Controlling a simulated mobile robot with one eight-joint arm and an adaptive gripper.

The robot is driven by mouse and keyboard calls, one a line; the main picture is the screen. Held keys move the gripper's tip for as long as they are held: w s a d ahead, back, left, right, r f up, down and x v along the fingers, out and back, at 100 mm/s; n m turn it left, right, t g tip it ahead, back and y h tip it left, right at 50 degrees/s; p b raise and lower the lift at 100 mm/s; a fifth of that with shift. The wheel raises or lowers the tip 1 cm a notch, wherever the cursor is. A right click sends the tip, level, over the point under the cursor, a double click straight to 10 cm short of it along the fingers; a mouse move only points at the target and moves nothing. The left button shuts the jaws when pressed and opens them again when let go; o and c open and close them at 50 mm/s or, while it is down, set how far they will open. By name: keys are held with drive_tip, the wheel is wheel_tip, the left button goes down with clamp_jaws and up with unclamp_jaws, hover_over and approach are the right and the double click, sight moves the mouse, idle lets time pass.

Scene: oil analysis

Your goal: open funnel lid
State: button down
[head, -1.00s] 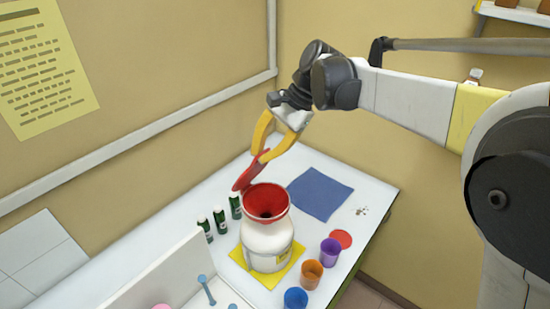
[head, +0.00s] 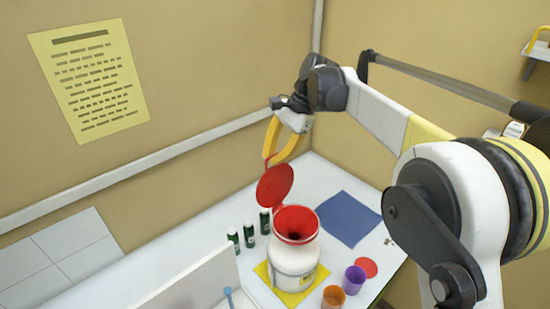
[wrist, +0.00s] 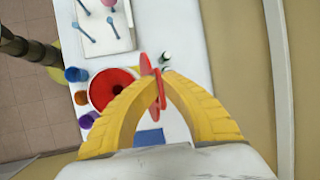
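The red funnel (head: 312,224) sits in the mouth of a white bottle (head: 294,262), and its dark hole is uncovered. It also shows in the wrist view (wrist: 103,80). Its round red lid (head: 275,186) stands raised at the funnel's back left edge, its face turned toward the head camera. In the wrist view the lid (wrist: 146,65) is nearly edge-on. My gripper (head: 269,157) has its yellow fingers closed together at the lid's upper edge, with red between the tips in the wrist view (wrist: 159,76). The exact contact is small.
The bottle stands on a yellow mat (head: 265,271). Several green vials (head: 249,234) stand left of it. Purple (head: 354,279) and orange (head: 333,297) cups and a red disc (head: 366,267) lie right. A blue cloth (head: 348,218) lies behind. A white box (head: 190,285) stands at front left.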

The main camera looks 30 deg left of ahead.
idle(0.3)
drive_tip(key=c, duration=1.6)
unclamp_jaws()
drive_tip(key=shift+r, duration=0.1)
drive_tip(key=v, duration=1.1)
drive_tip(key=shift+w+d+r, duration=0.1)
drive_tip(key=shift+d+r, duration=0.1)
drive_tip(key=shift+r, duration=0.15)
